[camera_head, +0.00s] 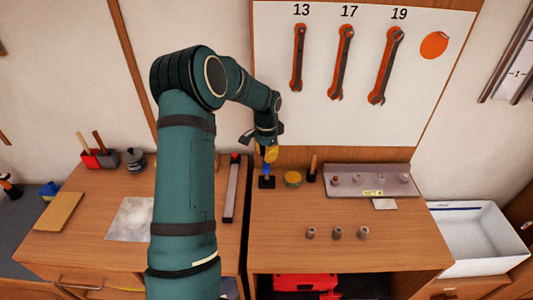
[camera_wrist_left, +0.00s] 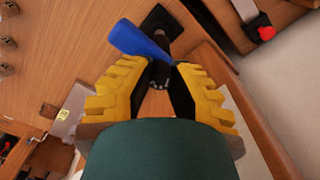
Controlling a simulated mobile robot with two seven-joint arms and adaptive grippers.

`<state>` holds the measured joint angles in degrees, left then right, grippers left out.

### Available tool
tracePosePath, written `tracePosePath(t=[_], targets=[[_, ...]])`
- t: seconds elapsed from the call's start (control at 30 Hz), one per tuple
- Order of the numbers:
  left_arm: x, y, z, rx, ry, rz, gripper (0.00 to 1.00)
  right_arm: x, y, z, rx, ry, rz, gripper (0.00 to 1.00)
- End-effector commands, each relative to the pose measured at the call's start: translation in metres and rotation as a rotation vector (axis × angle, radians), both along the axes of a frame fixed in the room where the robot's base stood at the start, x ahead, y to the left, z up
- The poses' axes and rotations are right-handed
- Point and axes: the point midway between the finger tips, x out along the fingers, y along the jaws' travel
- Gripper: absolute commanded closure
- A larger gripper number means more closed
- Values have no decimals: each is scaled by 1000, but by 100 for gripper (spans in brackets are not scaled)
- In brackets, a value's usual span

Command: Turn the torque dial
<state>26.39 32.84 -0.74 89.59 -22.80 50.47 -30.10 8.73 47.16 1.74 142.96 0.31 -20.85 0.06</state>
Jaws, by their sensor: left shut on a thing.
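A blue-and-black piece (camera_head: 267,171) stands upright on a small black base at the back left of the right-hand bench. In the left wrist view its blue part (camera_wrist_left: 140,42) juts to the left and its dark shaft runs down between the fingers. My left gripper (camera_head: 267,150), with yellow fingers, is above it and shut on its upper part. The fingers (camera_wrist_left: 158,82) flank the dark shaft in the wrist view. No dial markings are readable, and the grasped part is partly hidden. My right gripper is out of view.
Several loose sockets (camera_head: 336,233) stand nearer. A long red-ended bar (camera_head: 232,190) lies left.

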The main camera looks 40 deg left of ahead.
Motion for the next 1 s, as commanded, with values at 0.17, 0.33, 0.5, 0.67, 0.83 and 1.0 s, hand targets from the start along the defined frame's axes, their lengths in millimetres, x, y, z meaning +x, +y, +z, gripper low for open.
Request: tracePosePath(t=[0.17, 0.33, 0.5, 0.67, 0.83, 1.0], targets=[[-1, 1, -1, 0, 3, -42, 100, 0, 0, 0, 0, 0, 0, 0], [-1, 1, -1, 0, 3, -56, 100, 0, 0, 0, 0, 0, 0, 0], [-1, 1, -1, 0, 3, -57, 100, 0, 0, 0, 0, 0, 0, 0], [-1, 1, -1, 0, 3, -57, 100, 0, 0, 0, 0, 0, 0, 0], [-1, 1, -1, 0, 2, -56, 47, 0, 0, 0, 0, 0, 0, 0], [0, 0, 0, 0, 1, -57, 47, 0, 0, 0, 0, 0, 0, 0]])
